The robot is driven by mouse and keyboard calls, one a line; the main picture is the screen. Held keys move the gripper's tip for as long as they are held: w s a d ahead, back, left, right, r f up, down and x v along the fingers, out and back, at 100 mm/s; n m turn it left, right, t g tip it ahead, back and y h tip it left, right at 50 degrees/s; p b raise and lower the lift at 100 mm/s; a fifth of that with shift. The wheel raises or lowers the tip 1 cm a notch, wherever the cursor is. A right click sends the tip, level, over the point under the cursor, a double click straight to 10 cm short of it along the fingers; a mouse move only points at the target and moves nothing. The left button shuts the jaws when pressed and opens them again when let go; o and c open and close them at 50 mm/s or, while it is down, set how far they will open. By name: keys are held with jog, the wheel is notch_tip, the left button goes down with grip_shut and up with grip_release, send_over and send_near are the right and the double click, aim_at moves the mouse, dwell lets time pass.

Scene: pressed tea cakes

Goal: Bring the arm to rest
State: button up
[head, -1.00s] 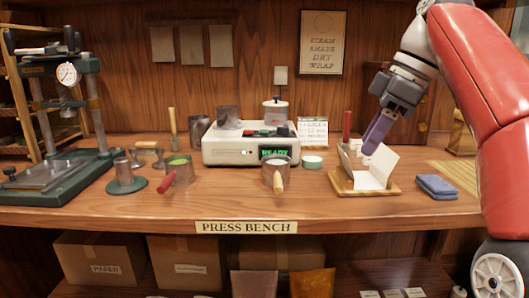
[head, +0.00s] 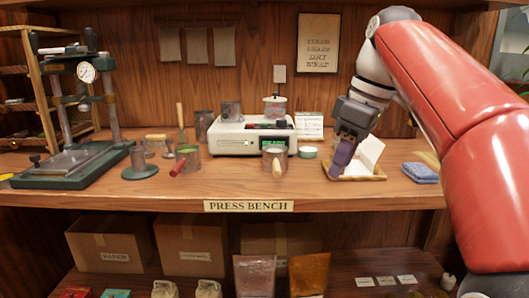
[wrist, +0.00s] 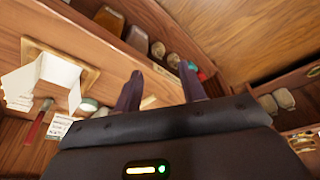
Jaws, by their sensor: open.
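My gripper (head: 340,162) hangs from the red arm at the right of the head view, its purple fingers pointing down in front of the wooden tray (head: 378,178) with the folded white paper (head: 368,152). In the wrist view my gripper (wrist: 161,88) shows two dark fingers spread apart with nothing between them. The white paper also shows there at the left (wrist: 58,72). Whether the fingers touch anything on the bench cannot be seen, but no contact shows.
Cardboard boxes (head: 110,245) and bags fill the lower shelf. Clear bench lies along the front edge.

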jog(key=s+f+m+t+h, duration=0.1)
jog(key=s+f+m+t, duration=0.1)
jog(key=s+f+m, duration=0.3)
jog(key=s+d+f+m+t+h, duration=0.1)
jog(key=s+f+m, duration=0.5)
jog(key=s+f, duration=0.6)
notch_tip(320, 180, down, 9)
jog(key=shift+s+d+r+t+h, duration=0.2)
jog(key=shift+d+t+h, duration=0.1)
jog(key=shift+t, duration=0.1)
